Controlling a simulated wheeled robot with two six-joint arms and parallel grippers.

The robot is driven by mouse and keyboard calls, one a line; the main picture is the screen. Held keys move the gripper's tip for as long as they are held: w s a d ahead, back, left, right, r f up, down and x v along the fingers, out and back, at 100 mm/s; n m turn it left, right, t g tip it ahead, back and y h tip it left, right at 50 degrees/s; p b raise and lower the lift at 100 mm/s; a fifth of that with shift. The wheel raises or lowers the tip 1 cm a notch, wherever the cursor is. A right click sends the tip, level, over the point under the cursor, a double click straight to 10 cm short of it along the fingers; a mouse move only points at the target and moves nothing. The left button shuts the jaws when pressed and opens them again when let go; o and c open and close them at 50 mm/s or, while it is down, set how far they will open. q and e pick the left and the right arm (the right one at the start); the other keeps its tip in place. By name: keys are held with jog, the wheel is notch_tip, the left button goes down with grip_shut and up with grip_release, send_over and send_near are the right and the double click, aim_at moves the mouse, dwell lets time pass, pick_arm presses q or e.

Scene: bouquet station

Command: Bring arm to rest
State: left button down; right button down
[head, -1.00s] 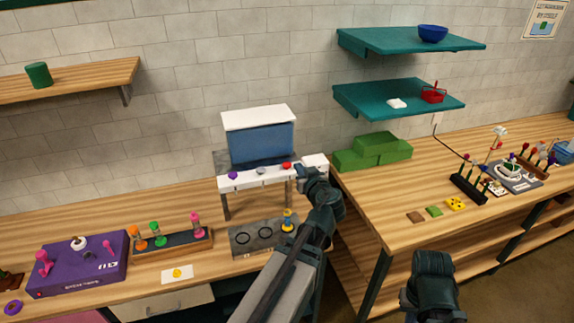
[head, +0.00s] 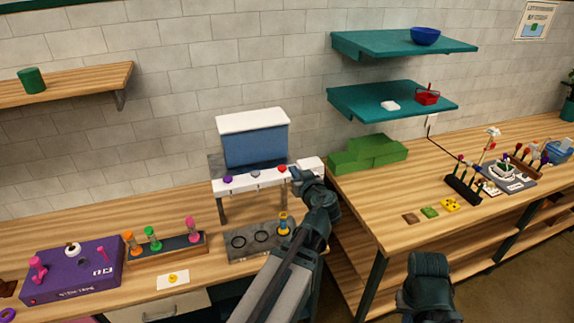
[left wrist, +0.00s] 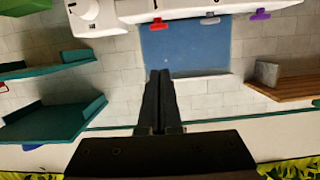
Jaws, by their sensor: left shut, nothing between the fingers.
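My left arm reaches in from the bottom middle of the head view, with its dark left gripper (head: 297,175) in front of the right end of a white dispenser rail (head: 262,183). In the left wrist view the two fingers (left wrist: 159,73) are closed together and nothing is between them. They point toward the blue dispenser tank (left wrist: 185,48). I cannot tell whether the gripper touches the rail. A dark part of my right arm stands at the lower right of the head view, and its fingers cannot be made out.
A stone tray (head: 250,240) with ring marks and a yellow-topped timer (head: 283,224) lies below the rail. A purple box (head: 72,272) and a rack of timers (head: 165,248) stand left. Green blocks (head: 368,152) and teal shelves (head: 390,101) are right.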

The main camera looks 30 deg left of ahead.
pick_arm(q)
jog(key=s+d+f+m+g+h+b, duration=0.25)
jog(key=d+f+b, duration=0.35)
jog(key=f, duration=0.4)
jog(key=s+d+f+m+g+h+b, duration=0.2)
jog(key=s+d+f+b, duration=0.15)
jog(key=d+f, duration=0.5)
jog(key=s+d+f+m+g+h+b, duration=0.6)
jog(key=s+d+f+m, duration=0.3)
jog(key=s+d+f, duration=0.5)
jog(key=shift+d+f, duration=0.25)
jog(key=shift+d, duration=0.85)
jog(key=shift+w, duration=0.1)
